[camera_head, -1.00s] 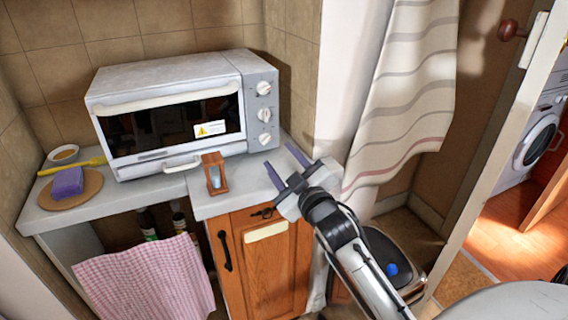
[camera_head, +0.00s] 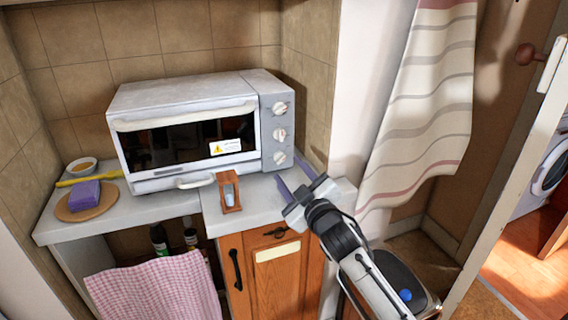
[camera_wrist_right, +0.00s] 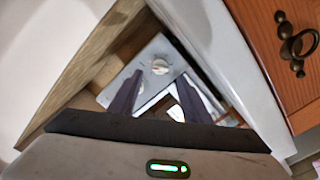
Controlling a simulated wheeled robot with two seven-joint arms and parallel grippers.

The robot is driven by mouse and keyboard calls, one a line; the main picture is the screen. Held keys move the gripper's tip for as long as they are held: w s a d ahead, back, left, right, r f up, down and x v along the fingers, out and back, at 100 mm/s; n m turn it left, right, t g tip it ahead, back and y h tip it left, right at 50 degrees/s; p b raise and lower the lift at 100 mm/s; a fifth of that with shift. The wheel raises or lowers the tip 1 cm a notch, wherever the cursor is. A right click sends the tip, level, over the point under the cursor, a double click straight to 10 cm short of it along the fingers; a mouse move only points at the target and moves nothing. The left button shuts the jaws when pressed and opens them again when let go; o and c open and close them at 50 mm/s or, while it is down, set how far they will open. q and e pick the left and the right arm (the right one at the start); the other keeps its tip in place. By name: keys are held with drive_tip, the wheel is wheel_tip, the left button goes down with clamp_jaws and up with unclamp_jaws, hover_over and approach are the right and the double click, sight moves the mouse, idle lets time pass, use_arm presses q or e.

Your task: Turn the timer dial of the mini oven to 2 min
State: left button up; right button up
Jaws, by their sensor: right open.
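The white mini oven (camera_head: 185,95) stands on the counter with its door shut. Its grey control panel at the right side carries three round dials, one above another: a top dial (camera_head: 281,108), a middle dial (camera_head: 279,134) and a bottom dial (camera_head: 280,158). I cannot read their marks or tell which is the timer. My right gripper (camera_head: 292,173) is open and empty, in front of and below the panel, apart from the dials. In the right wrist view a dial (camera_wrist_right: 160,66) shows beyond the open fingers (camera_wrist_right: 154,95). My left gripper is out of view.
A purple sponge (camera_head: 85,193) lies on a round board at the left. A striped curtain (camera_head: 425,110) hangs at the right.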

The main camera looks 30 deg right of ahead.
sight(281, 160)
drive_tip(key=x, duration=0.5)
drive_tip(key=shift+w, duration=0.35)
drive_tip(key=c, duration=1)
drive_tip(key=shift+m+p, duration=0.3)
drive_tip(key=shift+p, duration=0.05)
drive_tip(key=shift+c, duration=0.2)
drive_tip(key=o, duration=1)
drive_tip(key=shift+o, duration=0.2)
drive_tip(key=v, duration=1)
drive_tip(key=shift+s, duration=0.25)
drive_tip(key=shift+b, duration=0.3)
